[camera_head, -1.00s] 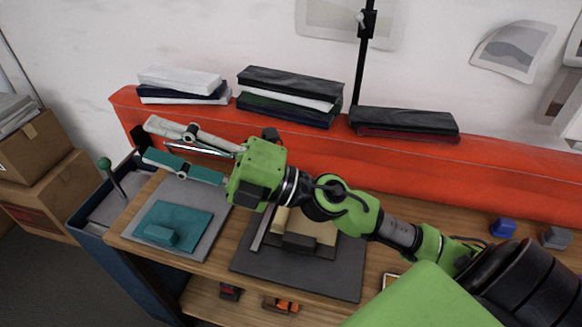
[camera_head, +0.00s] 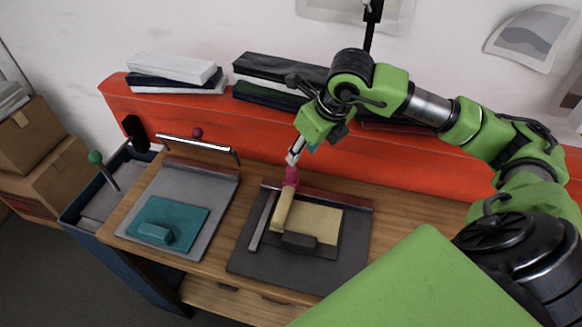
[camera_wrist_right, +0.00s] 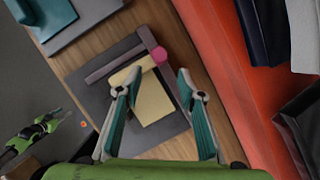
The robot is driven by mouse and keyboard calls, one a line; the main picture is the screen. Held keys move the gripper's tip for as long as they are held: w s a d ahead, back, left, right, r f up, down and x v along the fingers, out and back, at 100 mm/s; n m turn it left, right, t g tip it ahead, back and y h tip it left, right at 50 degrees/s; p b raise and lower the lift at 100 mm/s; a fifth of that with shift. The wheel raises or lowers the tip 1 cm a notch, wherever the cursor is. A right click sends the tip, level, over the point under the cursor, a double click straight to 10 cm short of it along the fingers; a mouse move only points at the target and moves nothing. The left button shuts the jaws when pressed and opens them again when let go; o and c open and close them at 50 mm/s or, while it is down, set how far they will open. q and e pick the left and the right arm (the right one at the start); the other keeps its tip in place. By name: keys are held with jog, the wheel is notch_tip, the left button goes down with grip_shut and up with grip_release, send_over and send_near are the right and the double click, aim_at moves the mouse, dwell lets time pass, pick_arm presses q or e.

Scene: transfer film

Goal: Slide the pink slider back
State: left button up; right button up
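A pink knob (camera_head: 290,180) stands at the back end of a pale yellow bar (camera_head: 283,208) on the dark plate (camera_head: 265,262). In the right wrist view the knob (camera_wrist_right: 159,55) shows as a pink ball just beyond and between my fingertips. My right gripper (camera_head: 295,152) is just behind and above the knob, pointing down. In the wrist view its teal fingers (camera_wrist_right: 160,72) are apart with nothing held between them. Whether a finger touches the knob cannot be told. A second, magenta knob (camera_head: 197,132) stands by the metal rail at the left.
A grey plate (camera_head: 200,240) with a teal pad (camera_head: 185,215) lies left of the dark plate. Folded cloths (camera_head: 172,68) rest on the red ledge (camera_head: 262,136) behind.

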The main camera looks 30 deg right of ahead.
aim_at(292, 169)
jog(key=p+x, duration=0.2)
jog(key=x, duration=0.8)
jog(key=shift+a+p, duration=0.1)
jog(key=shift+p, duration=0.25)
jog(key=shift+x, duration=0.85)
jog(key=shift+s, duration=0.1)
grip_shut()
